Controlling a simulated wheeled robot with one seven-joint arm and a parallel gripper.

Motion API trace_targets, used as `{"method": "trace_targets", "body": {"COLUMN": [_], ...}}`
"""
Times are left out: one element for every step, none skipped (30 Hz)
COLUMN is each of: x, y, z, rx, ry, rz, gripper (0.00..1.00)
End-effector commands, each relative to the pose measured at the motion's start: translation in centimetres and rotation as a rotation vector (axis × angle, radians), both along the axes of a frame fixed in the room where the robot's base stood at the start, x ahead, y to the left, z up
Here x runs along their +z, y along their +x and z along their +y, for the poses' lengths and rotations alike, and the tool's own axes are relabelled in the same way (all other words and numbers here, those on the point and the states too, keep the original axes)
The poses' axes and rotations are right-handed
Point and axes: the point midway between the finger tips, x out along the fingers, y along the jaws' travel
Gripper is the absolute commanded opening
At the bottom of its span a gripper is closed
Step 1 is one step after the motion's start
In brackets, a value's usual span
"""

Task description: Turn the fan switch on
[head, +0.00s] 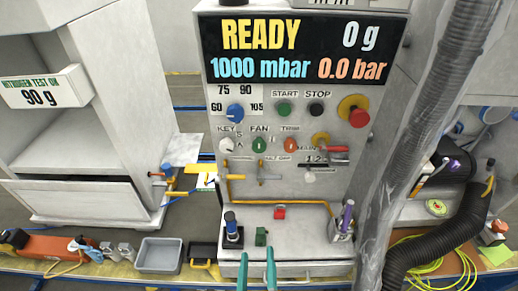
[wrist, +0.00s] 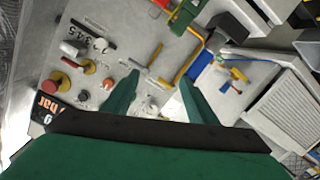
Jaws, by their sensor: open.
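The fan switch (head: 259,145) is a small green knob under the FAN label on the grey control panel (head: 330,188), between the white KEY knob (head: 226,145) and an orange knob (head: 291,145). Its pointer looks about upright. My gripper (head: 257,257) shows two teal fingers at the bottom of the head view, apart and well below the switch in the picture. In the wrist view my gripper (wrist: 159,79) is open with nothing between its fingers, and the panel appears turned. I cannot make out the fan switch there; a finger may hide it.
A red stop button (head: 359,117) and a blue dial (head: 235,113) are on the panel. Yellow-handled valves (head: 268,178) stick out below the knobs. A thick grey hose (head: 440,110) hangs at right. A black-and-blue fitting (head: 232,230) stands on the lower ledge.

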Motion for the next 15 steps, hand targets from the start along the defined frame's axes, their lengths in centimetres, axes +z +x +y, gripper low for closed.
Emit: {"method": "trace_targets", "body": {"x": [1.2, 1.8, 2.6, 3.3, 3.9, 4.9, 5.6, 6.3, 7.3, 8.1, 8.9, 10.0, 10.7, 11.5, 12.4], "y": [1.8, 2.7, 4.0, 4.8, 5.7, 6.9, 7.7, 8.5, 9.5, 10.3, 11.0, 12.0, 12.6, 13.2, 13.9], "z": [-0.1, -0.1, -0.1, -0.1, -0.1, -0.1, -0.1, -0.1, -0.2, -0.2, -0.3, -0.3, -0.3, -0.4, -0.4], "rx": [0.004, 0.006, 0.012, 0.014, 0.017, 0.021, 0.024, 0.027, 0.029, 0.031, 0.033, 0.036, 0.038, 0.039, 0.041], "ry": [-0.034, -0.057, -0.088, -0.111, -0.135, -0.166, -0.19, -0.214, -0.247, -0.272, -0.296, -0.329, -0.351, -0.373, -0.401], "rz": [-0.018, -0.024, -0.031, -0.037, -0.042, -0.05, -0.054, -0.059, -0.066, -0.071, -0.077, -0.082, -0.086, -0.09, -0.095], "gripper": [0.53, 0.53, 0.53, 0.53, 0.53, 0.53, 0.53, 0.53, 0.53, 0.53, 0.53, 0.53, 0.53, 0.53, 0.53]}}
